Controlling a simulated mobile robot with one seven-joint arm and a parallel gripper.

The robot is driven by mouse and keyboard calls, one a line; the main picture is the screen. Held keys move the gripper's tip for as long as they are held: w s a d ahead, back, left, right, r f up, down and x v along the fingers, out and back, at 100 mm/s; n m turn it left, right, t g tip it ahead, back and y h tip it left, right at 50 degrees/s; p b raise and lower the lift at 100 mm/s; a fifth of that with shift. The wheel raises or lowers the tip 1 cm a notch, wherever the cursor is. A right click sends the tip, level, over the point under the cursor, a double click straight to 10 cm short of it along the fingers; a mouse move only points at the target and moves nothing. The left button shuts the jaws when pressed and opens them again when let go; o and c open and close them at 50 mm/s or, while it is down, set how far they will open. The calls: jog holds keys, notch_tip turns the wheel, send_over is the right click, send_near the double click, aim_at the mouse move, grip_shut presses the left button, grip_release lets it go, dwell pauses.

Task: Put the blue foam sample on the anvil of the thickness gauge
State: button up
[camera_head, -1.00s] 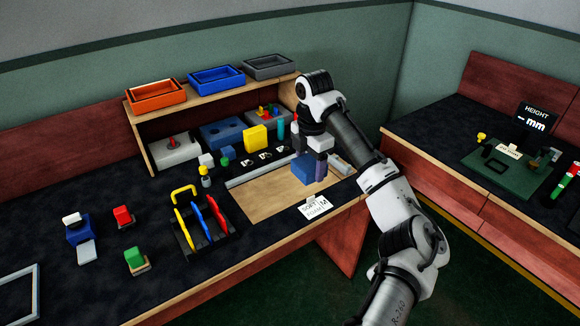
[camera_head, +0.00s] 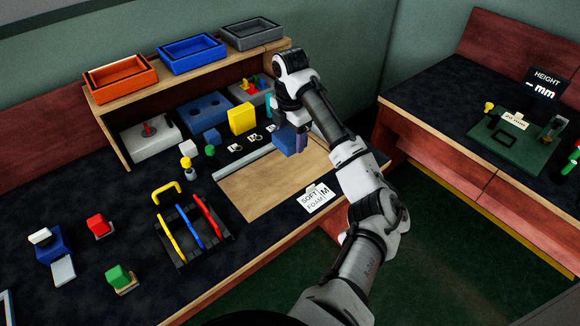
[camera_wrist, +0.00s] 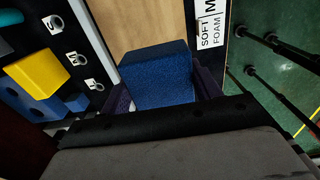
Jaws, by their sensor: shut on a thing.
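The blue foam sample (camera_head: 287,141) is a blue block held in my gripper (camera_head: 291,138) above the wooden board. In the wrist view the blue foam sample (camera_wrist: 157,76) sits between the dark purple fingers of my gripper (camera_wrist: 163,93), which are shut on its sides. The thickness gauge (camera_head: 506,138) is a green base on the right-hand bench, with a dark display reading HEIGHT and mm (camera_head: 541,85). A small grey-green fixture (camera_head: 552,129) stands at its right end; I cannot tell the anvil's details. My gripper is well to the left of the gauge.
The wooden board (camera_head: 245,193) has a SOFT FOAM card (camera_head: 313,198) at its front edge. A shelf with orange, blue and grey trays (camera_head: 190,54) stands behind. A gap of green floor (camera_head: 437,215) separates the two benches. The right bench's dark top (camera_head: 440,85) is largely clear left of the gauge.

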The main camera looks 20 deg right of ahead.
aim_at(290, 176)
notch_tip(290, 176, down, 13)
jog(key=shift+f+b, duration=0.1)
jog(key=shift+b, duration=0.8)
jog(key=shift+f, duration=0.15)
jog(key=o, duration=0.9)
notch_tip(290, 176, up, 11)
jog(key=shift+r+p, duration=0.15)
jog(key=shift+p, duration=0.8)
jog(key=shift+r, duration=0.5)
jog(key=shift+w+a, duration=0.1)
